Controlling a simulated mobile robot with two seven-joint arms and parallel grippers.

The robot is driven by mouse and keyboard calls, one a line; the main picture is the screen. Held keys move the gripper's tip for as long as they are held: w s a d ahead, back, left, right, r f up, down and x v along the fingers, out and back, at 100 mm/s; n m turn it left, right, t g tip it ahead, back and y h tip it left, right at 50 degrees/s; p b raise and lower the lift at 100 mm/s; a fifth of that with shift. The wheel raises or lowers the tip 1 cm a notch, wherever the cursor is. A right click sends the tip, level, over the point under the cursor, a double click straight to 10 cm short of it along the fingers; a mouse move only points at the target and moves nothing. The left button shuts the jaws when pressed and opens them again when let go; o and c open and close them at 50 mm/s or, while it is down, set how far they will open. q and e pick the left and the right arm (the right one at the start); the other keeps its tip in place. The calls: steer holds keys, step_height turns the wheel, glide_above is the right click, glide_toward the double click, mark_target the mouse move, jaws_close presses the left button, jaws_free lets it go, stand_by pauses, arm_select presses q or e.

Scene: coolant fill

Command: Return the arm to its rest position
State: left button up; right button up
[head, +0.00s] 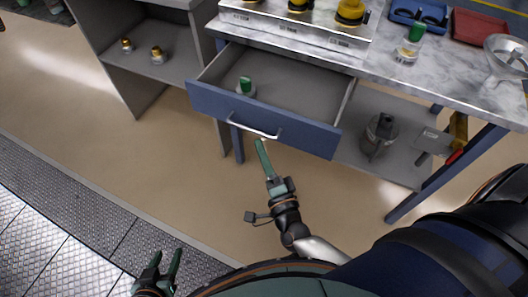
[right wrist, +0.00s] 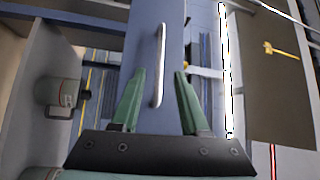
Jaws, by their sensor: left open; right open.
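My right gripper (head: 260,146) is in front of the open blue drawer, its fingers pointing at the drawer's silver handle (head: 252,131). In the right wrist view the gripper (right wrist: 160,75) is open, and the handle (right wrist: 159,62) shows between and beyond the fingertips. Nothing is held; whether a finger touches the handle cannot be told. My left gripper (head: 167,255) is open and empty, low at the left near the grey floor grating. The drawer (head: 300,140) is pulled out, with a small green-capped container (head: 245,86) inside at its left.
The marble worktop (head: 450,85) carries a metal plate with yellow parts, blue and red trays, a funnel (head: 508,55) and a green-capped jar (head: 409,47). A shelf below holds a metal can (head: 379,135). Brass fittings sit on the left shelf. The floor before the drawer is clear.

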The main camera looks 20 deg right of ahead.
arm_select(q)
steer(key=shift+s+f, duration=0.1)
steer(key=shift+s, duration=0.55)
arm_select(e)
steer(key=shift+s+a, duration=0.1)
steer(key=shift+s, duration=0.45)
steer(key=s+a+r+n+g+y+p, duration=0.1)
steer(key=s+a+n+g+y+p, duration=0.5)
steer(key=n, duration=0.6)
arm_select(q)
step_height(320, 180, up, 9)
steer(key=s+a+p, duration=0.1)
steer(key=a+p, duration=0.2)
steer(key=p, duration=0.2)
steer(key=shift+s+n+y, duration=0.15)
steer(key=shift+n+y, duration=0.15)
steer(key=shift+y, duration=0.1)
arm_select(e)
steer(key=s+d+f+n+g+h, duration=0.2)
steer(key=s+d+n+g, duration=0.2)
steer(key=s+d+n, duration=0.2)
steer(key=shift+s+d+f+n, duration=0.3)
steer(key=shift+s+f+n, duration=0.1)
steer(key=shift+s+n, duration=0.25)
arm_select(q)
steer(key=shift+d, duration=0.2)
